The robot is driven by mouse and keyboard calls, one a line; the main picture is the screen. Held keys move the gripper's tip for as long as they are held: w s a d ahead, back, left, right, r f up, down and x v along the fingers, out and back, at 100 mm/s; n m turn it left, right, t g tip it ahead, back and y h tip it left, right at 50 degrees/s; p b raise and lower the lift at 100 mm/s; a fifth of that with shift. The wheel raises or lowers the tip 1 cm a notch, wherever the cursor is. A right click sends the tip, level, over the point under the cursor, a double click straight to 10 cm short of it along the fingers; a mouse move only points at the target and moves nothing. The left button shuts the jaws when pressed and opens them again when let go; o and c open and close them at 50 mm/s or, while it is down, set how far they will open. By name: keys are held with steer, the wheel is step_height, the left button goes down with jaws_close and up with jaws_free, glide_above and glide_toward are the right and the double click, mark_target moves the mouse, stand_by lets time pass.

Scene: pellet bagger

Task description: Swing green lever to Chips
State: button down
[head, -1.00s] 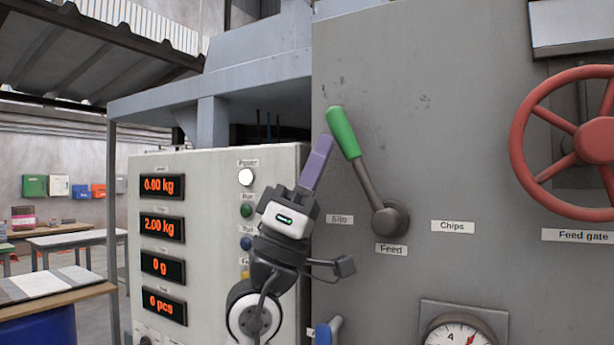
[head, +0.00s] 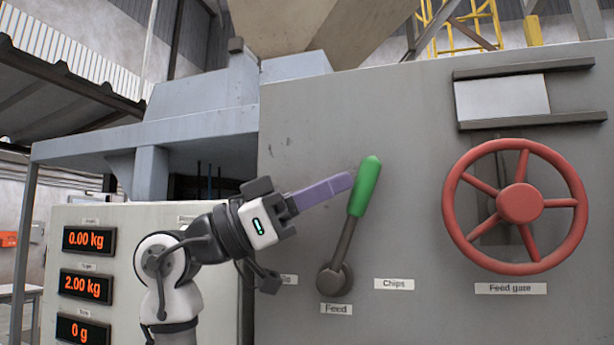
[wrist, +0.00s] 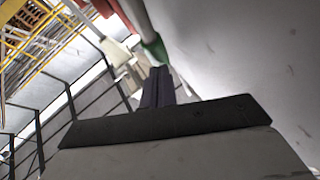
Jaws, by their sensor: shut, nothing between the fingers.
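The green lever (head: 364,187) has a green grip on a dark shaft and pivots on a round hub on the grey panel. It leans up and to the right, toward the side of the Chips label (head: 394,284). The Feed label (head: 336,309) is below the hub. My gripper (head: 350,180) is shut, its purple fingers at the left side of the green grip, touching or nearly so. In the wrist view the dark fingers (wrist: 158,86) point at the green grip (wrist: 155,50). The label left of the hub is partly hidden by my arm.
A red handwheel (head: 520,203) with the Feed gate label (head: 510,288) stands to the right of the lever. A control box with orange displays (head: 89,239) is at the left.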

steer(key=shift+s+d+y, duration=0.15)
steer(key=shift+d+y, duration=0.15)
steer(key=shift+s+d+f, duration=0.15)
steer(key=shift+d+f, duration=0.05)
steer(key=shift+d, duration=0.5)
steer(key=shift+r, duration=0.1)
